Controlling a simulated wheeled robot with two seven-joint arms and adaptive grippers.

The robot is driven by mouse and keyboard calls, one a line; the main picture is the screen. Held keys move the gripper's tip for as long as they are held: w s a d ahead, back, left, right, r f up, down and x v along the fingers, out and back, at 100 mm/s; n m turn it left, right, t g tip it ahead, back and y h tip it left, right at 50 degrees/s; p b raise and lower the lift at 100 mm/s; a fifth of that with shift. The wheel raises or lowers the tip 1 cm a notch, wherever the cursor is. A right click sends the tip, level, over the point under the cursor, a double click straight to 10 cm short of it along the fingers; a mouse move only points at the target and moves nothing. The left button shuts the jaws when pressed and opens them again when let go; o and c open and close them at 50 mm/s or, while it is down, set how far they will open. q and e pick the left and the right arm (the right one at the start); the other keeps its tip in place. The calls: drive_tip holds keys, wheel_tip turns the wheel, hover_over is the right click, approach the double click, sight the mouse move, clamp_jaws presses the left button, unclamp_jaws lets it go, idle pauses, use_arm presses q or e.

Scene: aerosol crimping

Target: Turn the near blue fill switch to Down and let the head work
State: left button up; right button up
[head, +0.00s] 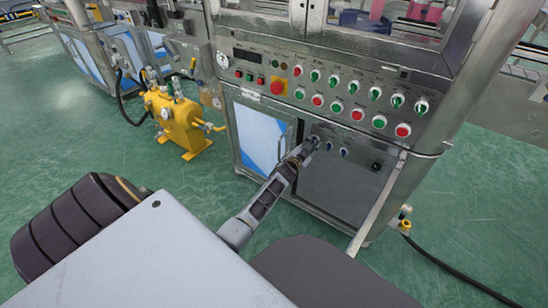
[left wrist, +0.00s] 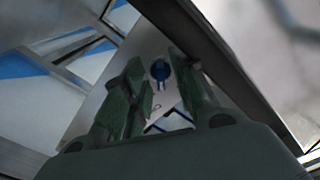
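Small blue switches sit on the lower steel panel of the machine, and two show in the head view, one (head: 330,147) and another (head: 343,152) to its right. I cannot tell which is the near fill switch. My left gripper (head: 311,143) is at this panel, just left of these two, and hides the panel behind it. In the left wrist view a blue round knob (left wrist: 161,71) shows between the two green-padded fingers of my left gripper (left wrist: 158,80). The fingers are apart, one on each side of it. I cannot tell whether they touch it. My right gripper is out of view.
Above is a sloped panel (head: 345,95) with rows of green and red buttons and a red emergency stop (head: 277,88). A dark knob (head: 376,167) sits right of the blue switches. A yellow pump unit (head: 183,122) stands left.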

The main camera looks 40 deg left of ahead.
use_arm(q)
drive_tip(key=shift+d+f+n+b, duration=0.15)
drive_tip(key=shift+n+b, duration=0.6)
drive_tip(key=shift+n, duration=2.95)
drive_tip(key=shift+d+n+b, duration=0.1)
drive_tip(key=shift+n+b, duration=0.6)
drive_tip(key=shift+n, duration=3)
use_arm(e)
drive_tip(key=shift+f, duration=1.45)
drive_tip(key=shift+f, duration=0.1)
